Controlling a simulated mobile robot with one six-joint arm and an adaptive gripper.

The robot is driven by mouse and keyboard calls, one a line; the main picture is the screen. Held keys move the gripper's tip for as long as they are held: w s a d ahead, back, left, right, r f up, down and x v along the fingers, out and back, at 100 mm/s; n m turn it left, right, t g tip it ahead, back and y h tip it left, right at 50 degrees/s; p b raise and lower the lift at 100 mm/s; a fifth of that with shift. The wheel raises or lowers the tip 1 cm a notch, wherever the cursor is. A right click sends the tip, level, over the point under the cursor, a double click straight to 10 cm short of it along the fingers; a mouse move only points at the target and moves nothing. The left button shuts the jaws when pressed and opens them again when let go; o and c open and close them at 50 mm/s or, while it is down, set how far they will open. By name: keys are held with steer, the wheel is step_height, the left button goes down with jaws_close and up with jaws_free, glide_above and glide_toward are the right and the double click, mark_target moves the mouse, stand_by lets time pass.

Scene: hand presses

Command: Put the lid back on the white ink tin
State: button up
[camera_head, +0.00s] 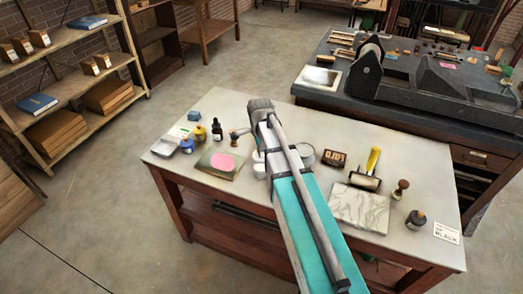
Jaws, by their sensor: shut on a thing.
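My grey and teal arm reaches from the bottom over the middle of the table, and its end is hidden behind its own links. My gripper cannot be made out, nor can anything in it. A small white round shape (258,170) shows at the left edge of the arm, mostly covered. It may be the white ink tin or its lid; I cannot tell which. A pale round container (306,155) stands just right of the arm, partly covered by it.
On the pale table (185,205), left of the arm, stand a pink-inked slab (222,162), a dark dropper bottle (217,130) and small jars. To the right are a yellow-handled roller (368,172), a marbled slab (358,208) and a dark jar (416,220). A press (420,80) stands behind.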

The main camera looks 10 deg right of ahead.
mark_target(260, 168)
steer(key=shift+f+b, duration=2.7)
steer(key=shift+f, duration=0.15)
steer(key=shift+f, duration=0.15)
stand_by(0.6)
stand_by(0.3)
steer(key=o, duration=0.9)
steer(key=shift+o, duration=0.2)
steer(key=o, duration=0.4)
steer(key=shift+o, duration=0.2)
steer(key=shift+w, duration=0.1)
